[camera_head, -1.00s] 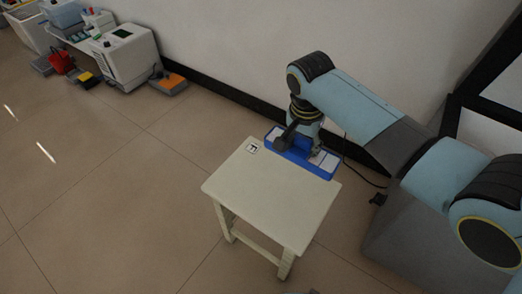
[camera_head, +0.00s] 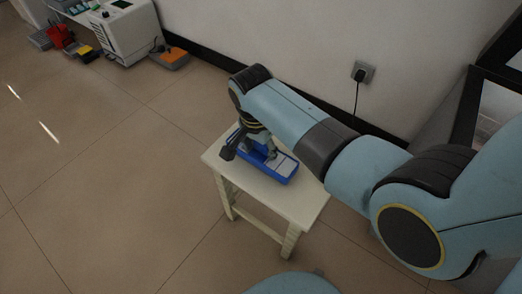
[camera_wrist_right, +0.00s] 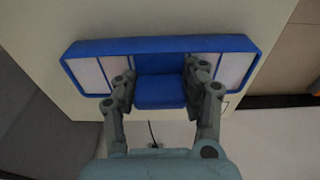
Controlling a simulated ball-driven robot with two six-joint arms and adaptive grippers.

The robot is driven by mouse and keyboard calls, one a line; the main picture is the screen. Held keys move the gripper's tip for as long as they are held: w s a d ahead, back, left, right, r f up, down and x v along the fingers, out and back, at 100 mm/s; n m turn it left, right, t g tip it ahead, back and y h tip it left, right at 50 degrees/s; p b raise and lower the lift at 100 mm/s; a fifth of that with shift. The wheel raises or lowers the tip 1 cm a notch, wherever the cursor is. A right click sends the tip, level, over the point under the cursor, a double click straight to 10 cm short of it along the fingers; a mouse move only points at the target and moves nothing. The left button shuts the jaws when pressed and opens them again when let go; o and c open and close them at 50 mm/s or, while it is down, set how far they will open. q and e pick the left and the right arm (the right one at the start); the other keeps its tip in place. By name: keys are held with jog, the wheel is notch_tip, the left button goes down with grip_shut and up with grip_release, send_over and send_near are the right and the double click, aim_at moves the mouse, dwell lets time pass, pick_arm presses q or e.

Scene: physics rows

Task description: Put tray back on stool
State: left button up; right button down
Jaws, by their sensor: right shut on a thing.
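The blue tray (camera_head: 284,173) with pale compartments is at the stool's back part in the head view. In the right wrist view the tray (camera_wrist_right: 160,46) spans the upper picture, over the stool top. My right gripper (camera_head: 258,153) is shut on the tray's raised blue middle part (camera_wrist_right: 160,92), one finger on each side. The cream stool (camera_head: 290,205) stands upright on the floor, its top bare in front of the tray. I cannot tell whether the tray touches the stool top or is just above it. My left gripper is not in view.
A wall with a socket and black plug (camera_head: 361,76) runs behind the stool. A white machine (camera_head: 126,30), an orange-topped box (camera_head: 169,58) and a red item (camera_head: 60,36) stand at the back left. The tiled floor left of the stool is clear.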

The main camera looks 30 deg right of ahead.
aim_at(258, 155)
jog(key=c, duration=1.2)
grip_release()
jog(key=shift+f, duration=0.1)
jog(key=o, duration=0.5)
jog(key=shift+r, duration=0.3)
pick_arm(q)
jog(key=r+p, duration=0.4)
jog(key=p, duration=0.1)
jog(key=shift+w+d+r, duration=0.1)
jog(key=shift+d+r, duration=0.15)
pick_arm(e)
notch_tip(258, 155, up, 12)
jog(key=a, duration=0.1)
jog(key=shift+s+a+f, duration=0.15)
jog(key=shift+s+a, duration=0.05)
jog(key=shift+s, duration=0.05)
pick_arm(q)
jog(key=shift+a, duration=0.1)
